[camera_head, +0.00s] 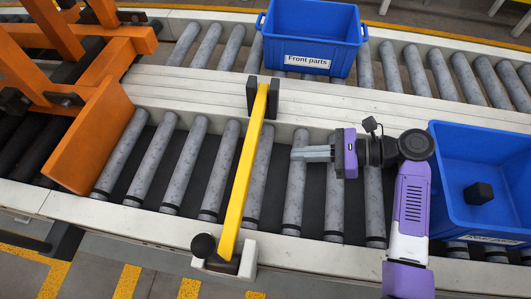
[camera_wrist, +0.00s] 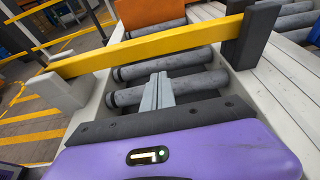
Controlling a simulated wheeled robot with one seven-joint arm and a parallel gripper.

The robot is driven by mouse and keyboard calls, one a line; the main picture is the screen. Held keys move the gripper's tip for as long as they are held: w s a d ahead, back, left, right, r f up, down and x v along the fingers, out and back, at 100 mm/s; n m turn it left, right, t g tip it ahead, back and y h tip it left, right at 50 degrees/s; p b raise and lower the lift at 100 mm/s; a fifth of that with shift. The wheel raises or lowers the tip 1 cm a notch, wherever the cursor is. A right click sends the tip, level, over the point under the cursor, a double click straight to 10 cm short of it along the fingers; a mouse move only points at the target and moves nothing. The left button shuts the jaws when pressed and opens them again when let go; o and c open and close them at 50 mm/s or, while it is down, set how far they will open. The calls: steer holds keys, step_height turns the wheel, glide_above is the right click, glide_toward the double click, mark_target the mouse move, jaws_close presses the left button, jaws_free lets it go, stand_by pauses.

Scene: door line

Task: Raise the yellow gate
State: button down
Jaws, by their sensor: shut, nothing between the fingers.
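The yellow gate (camera_head: 245,170) is a straight bar lying across the near roller line. Its near end sits at a white mount with a black knob (camera_head: 204,246), and its far end rests between dark posts (camera_head: 263,92). My gripper (camera_head: 293,154) is to the right of the bar, over the rollers, with its fingers pointing at the bar and a gap between them. In the wrist view the shut, empty fingers (camera_wrist: 157,92) show below the yellow bar (camera_wrist: 150,48), which crosses the picture ahead of them.
A blue bin (camera_head: 480,180) with a black block (camera_head: 478,193) inside stands on the rollers at right. Another blue bin (camera_head: 312,35), labelled "Front parts", is on the far line. An orange frame (camera_head: 92,130) stands at left. Rollers between it and the gate are empty.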

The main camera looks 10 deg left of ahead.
steer(key=b+x, duration=0.2)
steer(key=x, duration=0.8)
